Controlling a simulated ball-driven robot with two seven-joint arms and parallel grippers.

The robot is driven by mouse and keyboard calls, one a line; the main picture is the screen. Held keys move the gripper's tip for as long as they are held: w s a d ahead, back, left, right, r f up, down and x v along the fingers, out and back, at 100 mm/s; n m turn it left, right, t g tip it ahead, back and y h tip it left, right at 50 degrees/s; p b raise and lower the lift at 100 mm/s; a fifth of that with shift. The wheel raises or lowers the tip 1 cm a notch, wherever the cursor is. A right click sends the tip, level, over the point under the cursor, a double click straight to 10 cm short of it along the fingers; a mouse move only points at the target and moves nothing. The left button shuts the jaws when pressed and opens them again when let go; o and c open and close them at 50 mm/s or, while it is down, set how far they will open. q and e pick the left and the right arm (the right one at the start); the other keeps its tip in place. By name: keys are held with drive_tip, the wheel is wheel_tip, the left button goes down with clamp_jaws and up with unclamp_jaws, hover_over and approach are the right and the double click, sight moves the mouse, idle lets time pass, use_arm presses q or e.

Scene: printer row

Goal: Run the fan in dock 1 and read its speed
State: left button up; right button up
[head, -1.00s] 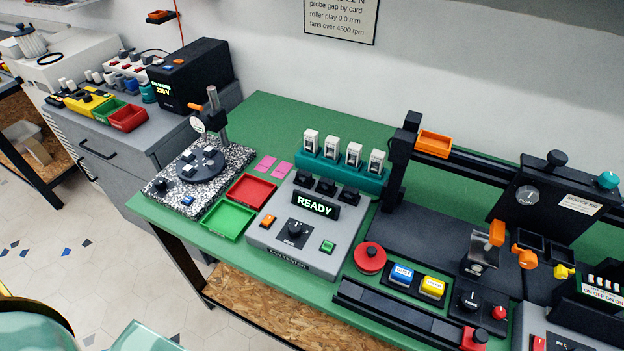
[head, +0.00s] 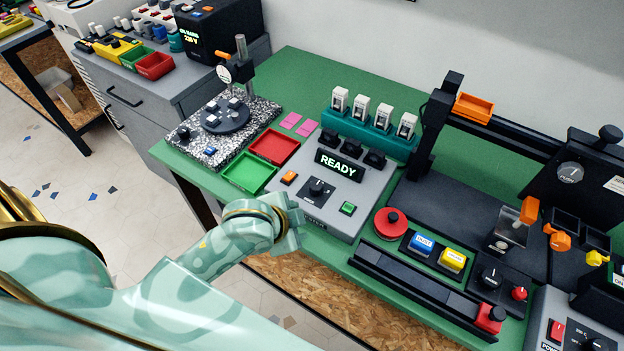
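The grey fan tester (head: 338,215) stands on the green bench, its display (head: 338,166) reading READY. On it are an orange switch (head: 289,177), a black dial (head: 316,188) and a green button (head: 348,208). Several small black docks sit behind the display, including the leftmost one (head: 329,138); their numbers are too small to read. Several white fan units (head: 360,107) stand in a teal rack (head: 368,134) behind. My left gripper (head: 291,222) is at the tester's front left edge, below the orange switch; its finger gap is not clear. My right gripper is out of view.
Red tray (head: 273,146) and green tray (head: 249,172) lie left of the tester, beyond them a speckled plate (head: 235,131) with a gauge stand. A red mushroom button (head: 391,223) and black rail rig (head: 430,130) stand to the right.

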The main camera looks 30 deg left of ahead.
use_arm(q)
drive_tip(key=w+d, duration=0.1)
drive_tip(key=w+d+r+m+h, duration=0.2)
drive_tip(key=w, duration=0.1)
drive_tip(key=shift+r, duration=0.25)
drive_tip(key=w+r+m+g, duration=0.1)
drive_tip(key=r, duration=0.1)
drive_tip(key=w+r+m+g+h, duration=0.1)
drive_tip(key=shift+w+r, duration=0.35)
drive_tip(key=w+a+r+g, duration=0.1)
drive_tip(key=a+r+g, duration=0.1)
drive_tip(key=a+r, duration=0.3)
drive_tip(key=g, duration=0.2)
approach(315, 185)
drive_tip(key=shift+n+h, duration=0.3)
drive_tip(key=b+x, duration=0.4)
drive_tip(key=x, duration=0.1)
drive_tip(key=b+x, duration=0.2)
drive_tip(key=x, duration=0.1)
drive_tip(key=shift+a+f, duration=0.25)
drive_tip(key=c, duration=1)
